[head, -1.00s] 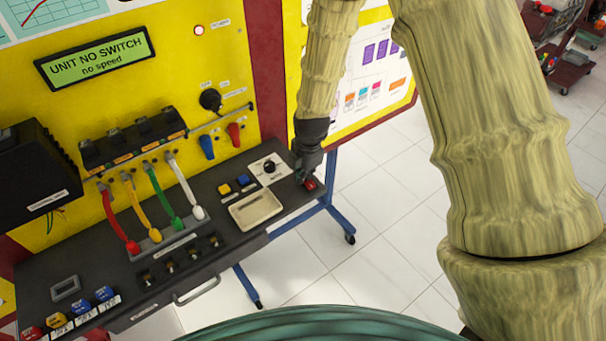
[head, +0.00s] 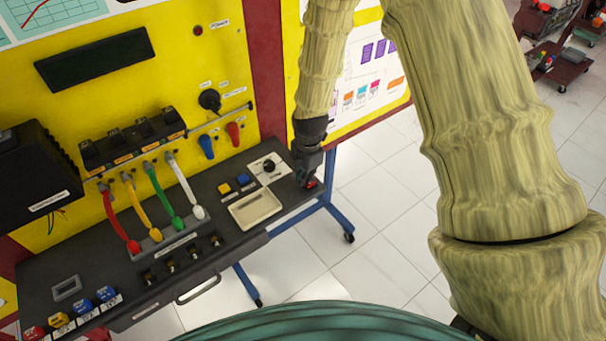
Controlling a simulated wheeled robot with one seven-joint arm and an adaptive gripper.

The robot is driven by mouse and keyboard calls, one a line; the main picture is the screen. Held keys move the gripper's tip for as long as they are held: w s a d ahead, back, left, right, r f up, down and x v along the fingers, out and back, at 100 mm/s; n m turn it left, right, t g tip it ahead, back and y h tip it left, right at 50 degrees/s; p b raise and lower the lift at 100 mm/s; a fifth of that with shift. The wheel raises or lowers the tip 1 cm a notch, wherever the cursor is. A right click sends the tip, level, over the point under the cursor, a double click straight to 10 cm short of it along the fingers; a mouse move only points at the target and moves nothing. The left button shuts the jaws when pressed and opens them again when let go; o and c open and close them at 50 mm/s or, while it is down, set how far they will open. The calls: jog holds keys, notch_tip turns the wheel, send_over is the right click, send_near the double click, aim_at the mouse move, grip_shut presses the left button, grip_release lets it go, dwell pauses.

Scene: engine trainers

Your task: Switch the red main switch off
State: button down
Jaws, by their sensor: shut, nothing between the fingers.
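The red main switch (head: 312,184) sits at the right end of the dark console top, and a small part of it shows below my gripper. My gripper (head: 305,181) is shut and points down at the switch, at or very near it; I cannot tell whether it touches. The fingers hide most of the switch. The display (head: 95,59) on the yellow panel is dark, with no text. The power lamp (head: 198,30) above it is unlit.
Colored cables (head: 159,203) stand farther left. A blue stand leg (head: 339,222) and open tiled floor are to the right.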

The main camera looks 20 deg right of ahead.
jog(key=shift+s, duration=0.1)
jog(key=shift+r, duration=0.1)
jog(key=r+p, duration=0.3)
jog(key=r, duration=0.1)
jog(key=shift+w, duration=0.25)
jog(key=shift+w+a+r+b, duration=0.1)
jog(key=shift+w+r+b, duration=0.05)
jog(key=shift+r+b, duration=0.3)
notch_tip(320, 180, up, 9)
jog(key=w+b, duration=0.1)
jog(key=b, duration=0.2)
jog(key=shift+a, duration=0.15)
jog(key=shift+f, duration=0.1)
